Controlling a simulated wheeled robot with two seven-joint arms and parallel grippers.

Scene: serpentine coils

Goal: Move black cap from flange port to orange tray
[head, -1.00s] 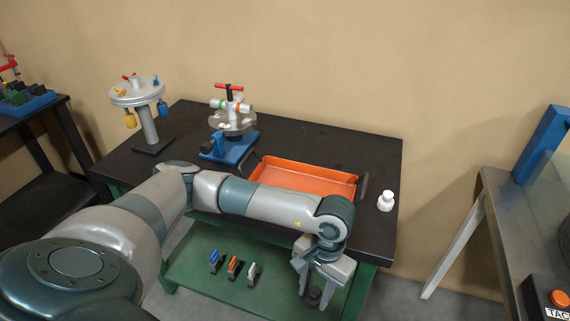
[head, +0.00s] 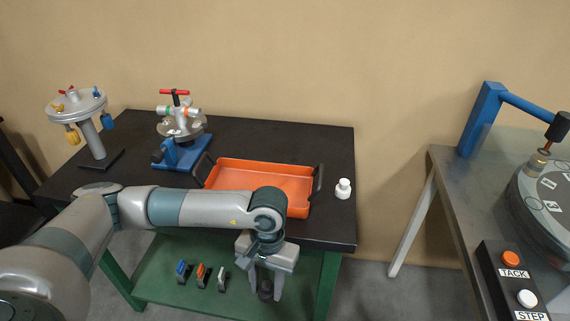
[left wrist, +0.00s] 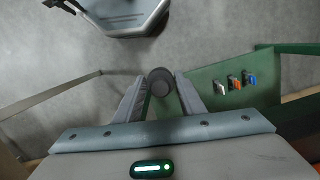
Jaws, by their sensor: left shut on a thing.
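My left gripper (head: 264,284) hangs in front of the table's front edge, above the level of the lower green shelf. It is shut on the black cap (head: 265,292), a small dark round piece between its fingertips. The left wrist view shows the cap (left wrist: 159,82) held between the two fingers. The orange tray (head: 262,174) lies on the black tabletop, behind and above the gripper, and its visible inside looks empty. The flange port device (head: 180,130) stands on a blue base at the left of the tray. My right gripper is not in view.
The black table (head: 325,150) carries a white bottle (head: 343,188) right of the tray and a grey stand with padlocks (head: 92,125) at the left. Coloured clips (head: 201,274) sit on the green shelf (head: 165,262). A metal bench with a button box (head: 510,280) is at the right.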

